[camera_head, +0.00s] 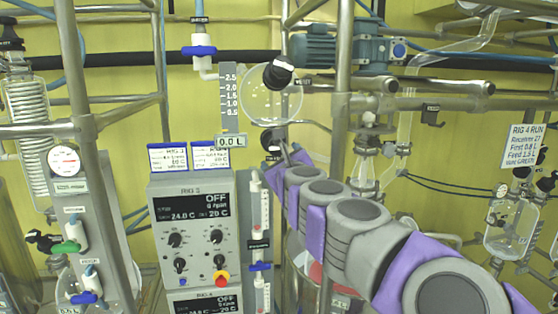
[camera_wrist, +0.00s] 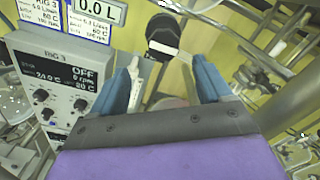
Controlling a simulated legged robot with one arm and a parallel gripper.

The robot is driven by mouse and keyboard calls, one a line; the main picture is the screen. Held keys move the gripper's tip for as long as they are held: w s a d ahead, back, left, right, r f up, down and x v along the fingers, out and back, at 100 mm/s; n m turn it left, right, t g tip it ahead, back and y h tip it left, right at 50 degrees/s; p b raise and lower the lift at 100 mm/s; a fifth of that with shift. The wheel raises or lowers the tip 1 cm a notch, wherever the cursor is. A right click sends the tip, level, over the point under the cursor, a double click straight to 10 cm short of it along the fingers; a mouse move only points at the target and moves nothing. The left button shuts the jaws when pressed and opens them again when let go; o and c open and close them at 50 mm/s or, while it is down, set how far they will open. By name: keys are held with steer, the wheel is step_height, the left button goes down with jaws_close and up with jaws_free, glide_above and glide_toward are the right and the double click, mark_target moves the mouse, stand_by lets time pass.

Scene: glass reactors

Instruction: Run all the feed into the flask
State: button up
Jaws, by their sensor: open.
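A round clear glass vessel (camera_head: 258,92) hangs at the upper middle beside a grey scale marked 0.5 to 2.5. The readout (camera_head: 230,141) below the scale says 0.0 L; it also shows in the wrist view (camera_wrist: 98,11). A black knob (camera_head: 279,72) is at the top of the vessel, and another black knob (camera_head: 270,140) is below it. My gripper (camera_wrist: 165,60) is open and empty. In the wrist view a black knob (camera_wrist: 163,30) lies just beyond the fingertips, apart from them. I cannot tell which glass is the flask.
A grey control box (camera_head: 195,230) marked RIG 3 reads OFF and stands left of my arm. Steel posts and pipes surround the vessel. A blue-handled valve (camera_head: 198,50) is above left. A blue motor (camera_head: 335,48) and a RIG 4 RUN sign (camera_head: 522,146) are to the right.

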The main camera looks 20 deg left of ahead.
steer(key=v, duration=0.5)
steer(key=shift+s+b, duration=0.15)
steer(key=shift+b, duration=0.2)
steer(key=shift+s, duration=0.1)
